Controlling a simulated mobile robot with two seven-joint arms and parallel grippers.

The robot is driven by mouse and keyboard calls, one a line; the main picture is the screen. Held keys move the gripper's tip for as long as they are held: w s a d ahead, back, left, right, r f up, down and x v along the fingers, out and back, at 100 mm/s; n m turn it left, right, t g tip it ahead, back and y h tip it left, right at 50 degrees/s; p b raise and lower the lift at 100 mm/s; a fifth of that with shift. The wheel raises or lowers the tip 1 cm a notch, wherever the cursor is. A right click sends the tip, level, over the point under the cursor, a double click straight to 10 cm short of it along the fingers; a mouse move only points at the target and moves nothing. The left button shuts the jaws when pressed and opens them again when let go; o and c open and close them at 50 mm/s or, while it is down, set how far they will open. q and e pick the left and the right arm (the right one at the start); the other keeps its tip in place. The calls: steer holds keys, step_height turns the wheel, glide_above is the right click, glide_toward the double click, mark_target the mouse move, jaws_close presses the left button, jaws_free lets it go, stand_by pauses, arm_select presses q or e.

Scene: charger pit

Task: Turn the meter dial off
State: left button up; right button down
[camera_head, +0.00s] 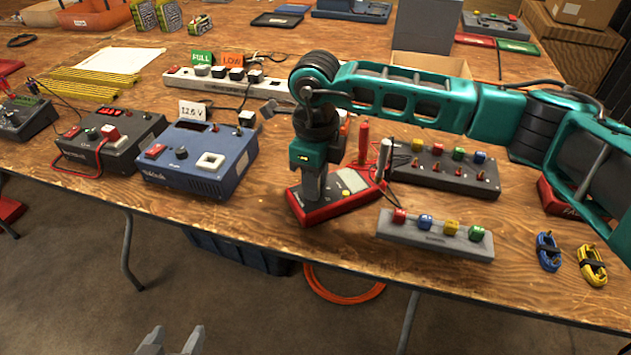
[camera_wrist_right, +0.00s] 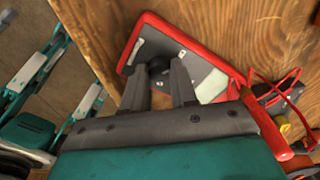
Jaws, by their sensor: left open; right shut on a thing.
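The meter (camera_head: 345,206), a red-edged handheld unit with a grey face, lies flat near the table's front edge in the head view. It also shows in the right wrist view (camera_wrist_right: 215,88). My right gripper (camera_head: 313,192) reaches down onto it from above. In the right wrist view my right gripper (camera_wrist_right: 160,75) has its two fingers on either side of the small black dial (camera_wrist_right: 158,65) and is shut on it. The fingers partly hide the dial, and its pointer setting cannot be read. My left gripper (camera_head: 174,342) is open and empty at the bottom edge, below the table front.
Red and dark probes stand at the meter's right side. A grey strip with coloured knobs (camera_head: 435,236) lies just right of it, with a dark switch box (camera_head: 445,173) behind. A blue supply box (camera_head: 196,160) stands to the left. Cable bundles (camera_head: 591,265) lie at the right.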

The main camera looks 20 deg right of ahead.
steer(key=shift+n, duration=0.5)
steer(key=c, duration=0.9)
jaws_free()
step_height(320, 180, up, 13)
steer(key=shift+p, duration=0.75)
